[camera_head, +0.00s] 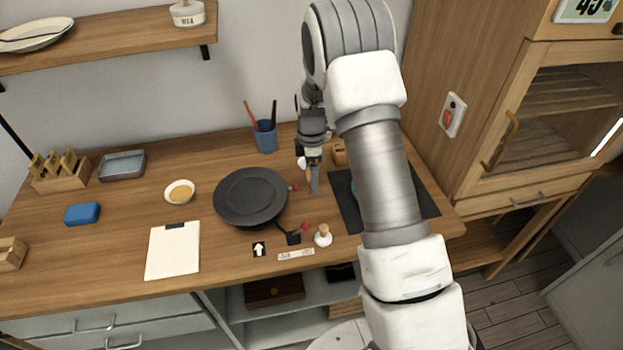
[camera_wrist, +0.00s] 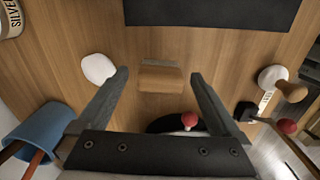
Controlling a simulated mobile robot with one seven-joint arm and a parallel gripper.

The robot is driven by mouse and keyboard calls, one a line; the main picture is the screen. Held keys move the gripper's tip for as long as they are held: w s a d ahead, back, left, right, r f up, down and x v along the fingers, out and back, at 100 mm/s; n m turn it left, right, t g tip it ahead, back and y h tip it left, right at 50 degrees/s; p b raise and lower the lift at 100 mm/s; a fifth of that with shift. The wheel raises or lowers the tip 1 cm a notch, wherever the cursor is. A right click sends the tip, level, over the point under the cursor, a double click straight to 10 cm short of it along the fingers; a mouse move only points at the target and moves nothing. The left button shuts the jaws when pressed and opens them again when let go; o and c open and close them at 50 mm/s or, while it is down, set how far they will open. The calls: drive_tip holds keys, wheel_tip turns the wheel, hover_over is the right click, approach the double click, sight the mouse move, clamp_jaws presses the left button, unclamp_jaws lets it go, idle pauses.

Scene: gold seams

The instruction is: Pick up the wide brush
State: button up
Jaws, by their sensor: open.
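My gripper (camera_wrist: 160,76) points down over the table with its two fingers apart and nothing held. A short tan wooden piece (camera_wrist: 162,79) lies between and beyond the fingertips in the wrist view. It looks like the wide brush, but I cannot make out bristles. In the head view my gripper (camera_head: 314,182) is over the table right of the black pan (camera_head: 251,194), and it hides most of that piece. I cannot tell the exact height of the fingertips above it.
A blue cup (camera_head: 265,137) with thin sticks stands behind left, also in the wrist view (camera_wrist: 38,137). A red knob (camera_wrist: 189,119) is close to the fingers. A white piece (camera_wrist: 98,68) lies beside one finger. A dark mat (camera_wrist: 210,12) lies beyond. A wooden-knobbed piece (camera_head: 323,236) stands in front.

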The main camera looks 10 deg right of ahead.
wheel_tip(320, 180, down, 2)
drive_tip(key=shift+f, duration=0.1)
drive_tip(key=c, duration=1.4)
drive_tip(key=shift+o, duration=0.2)
drive_tip(key=shift+r, duration=0.65)
wheel_tip(320, 180, up, 3)
drive_tip(key=shift+f, duration=0.15)
drive_tip(key=s+d+r+b, duration=0.1)
drive_tip(key=s+d+r, duration=0.3)
drive_tip(key=d+r, duration=0.3)
drive_tip(key=d, duration=0.4)
